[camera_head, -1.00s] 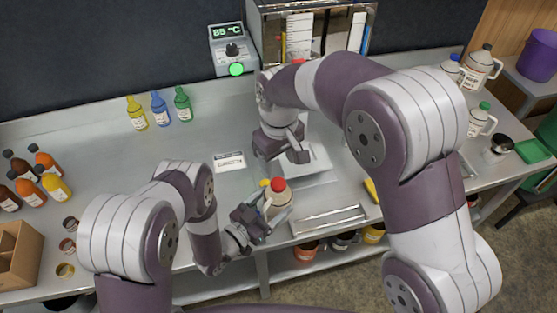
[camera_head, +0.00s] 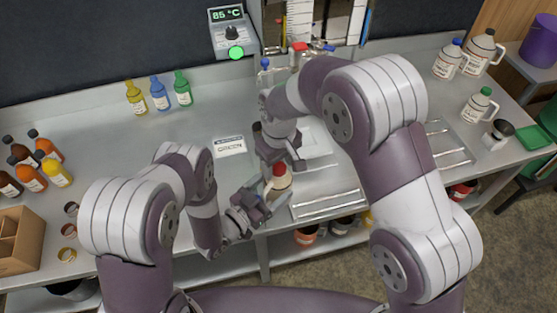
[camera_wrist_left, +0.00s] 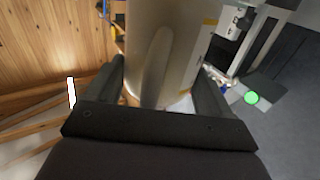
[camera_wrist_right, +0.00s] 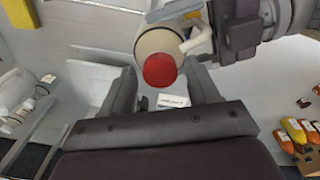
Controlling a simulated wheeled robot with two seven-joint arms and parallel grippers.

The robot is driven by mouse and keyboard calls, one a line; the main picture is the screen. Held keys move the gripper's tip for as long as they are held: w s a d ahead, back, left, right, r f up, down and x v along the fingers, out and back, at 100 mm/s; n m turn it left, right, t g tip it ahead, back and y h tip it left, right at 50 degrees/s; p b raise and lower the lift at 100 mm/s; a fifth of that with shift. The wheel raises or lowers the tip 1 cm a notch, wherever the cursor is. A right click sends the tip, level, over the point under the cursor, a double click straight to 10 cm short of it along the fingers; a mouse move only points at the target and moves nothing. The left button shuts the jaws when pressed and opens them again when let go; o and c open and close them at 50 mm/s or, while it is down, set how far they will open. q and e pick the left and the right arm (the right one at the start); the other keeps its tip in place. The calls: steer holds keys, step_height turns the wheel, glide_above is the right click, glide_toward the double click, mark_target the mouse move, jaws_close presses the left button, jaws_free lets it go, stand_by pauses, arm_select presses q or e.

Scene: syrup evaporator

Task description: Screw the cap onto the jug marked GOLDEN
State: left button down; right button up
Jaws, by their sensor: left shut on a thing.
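A cream jug (camera_head: 282,183) with a red cap (camera_head: 279,169) on its top stands upright near the bench's front edge. Its label is hidden, so I cannot read GOLDEN on it. My left gripper (camera_head: 266,196) is shut on the jug; the left wrist view shows the jug's body and handle (camera_wrist_left: 157,65) between the fingers. My right gripper (camera_head: 285,158) is close above and behind the jug, pointing down. In the right wrist view its fingers (camera_wrist_right: 163,92) are apart, with the red cap (camera_wrist_right: 160,70) beyond them and not gripped.
A card reading GREEN (camera_head: 229,146) lies left of the jug. Small bottles (camera_head: 160,97) stand at the back left. Capped jugs (camera_head: 478,105) stand at the right. A metal tray (camera_head: 326,205) lies right of the jug. A box (camera_head: 20,238) sits at the far left.

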steer(key=c, duration=0.9)
steer(key=shift+c, duration=0.2)
steer(key=o, duration=1.2)
steer(key=shift+o, duration=0.2)
step_height(320, 180, up, 8)
steer(key=shift+s+f, duration=0.15)
steer(key=shift+f, duration=0.1)
